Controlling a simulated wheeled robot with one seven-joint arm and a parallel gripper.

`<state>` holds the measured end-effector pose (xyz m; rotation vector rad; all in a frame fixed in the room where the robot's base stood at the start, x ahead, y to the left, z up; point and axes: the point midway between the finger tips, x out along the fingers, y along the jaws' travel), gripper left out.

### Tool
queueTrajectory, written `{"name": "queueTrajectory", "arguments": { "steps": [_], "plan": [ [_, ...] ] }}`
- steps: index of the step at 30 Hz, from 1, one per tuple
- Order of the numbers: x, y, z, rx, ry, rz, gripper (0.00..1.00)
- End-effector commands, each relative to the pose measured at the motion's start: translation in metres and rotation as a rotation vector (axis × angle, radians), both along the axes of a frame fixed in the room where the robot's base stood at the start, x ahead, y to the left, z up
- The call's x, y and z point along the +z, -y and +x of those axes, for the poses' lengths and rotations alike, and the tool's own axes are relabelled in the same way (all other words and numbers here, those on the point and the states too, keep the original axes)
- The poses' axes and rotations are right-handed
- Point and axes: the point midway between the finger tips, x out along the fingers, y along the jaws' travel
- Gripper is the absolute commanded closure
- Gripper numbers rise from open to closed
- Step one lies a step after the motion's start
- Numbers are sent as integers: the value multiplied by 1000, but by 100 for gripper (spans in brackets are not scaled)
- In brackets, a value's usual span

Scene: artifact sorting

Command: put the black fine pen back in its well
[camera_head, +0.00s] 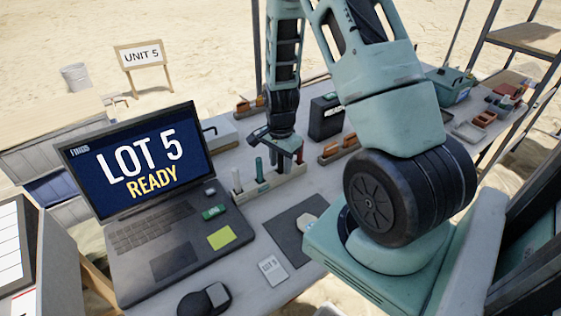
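A pale pen block (283,183) stands on the table to the right of the laptop. A white pen (237,179) and a teal pen (259,169) stand upright at its left part. My gripper (278,147) is low over the middle and right part of the block, pointing down. Dark upright shapes show under and beside the fingers, but they are too small to tell apart. I cannot make out the black fine pen for certain, nor whether the fingers are shut on it.
The laptop (150,235) reads "LOT 5 READY". A dark mat (287,240) with a pale piece lies in front of the block, with a "LOT 5" card (272,269) nearby. A black case (325,117) and brown racks stand behind. My arm covers the table's right middle.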

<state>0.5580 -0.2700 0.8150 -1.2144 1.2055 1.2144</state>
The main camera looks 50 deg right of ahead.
Motion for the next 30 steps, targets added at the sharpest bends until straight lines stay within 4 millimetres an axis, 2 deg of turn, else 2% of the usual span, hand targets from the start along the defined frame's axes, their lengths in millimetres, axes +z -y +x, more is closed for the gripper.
{"name": "queueTrajectory", "arguments": {
  "steps": [7, 11, 14, 24, 30],
  "plan": [
    [2, 0, 0, 0, 0, 0, 62],
    [11, 0, 1, 1, 3, -2, 62],
    [26, 0, 1, 1, 4, -3, 62],
    [95, 0, 1, 3, 5, -3, 62],
    [118, 0, 1, 1, 2, -1, 62]
  ]
}}
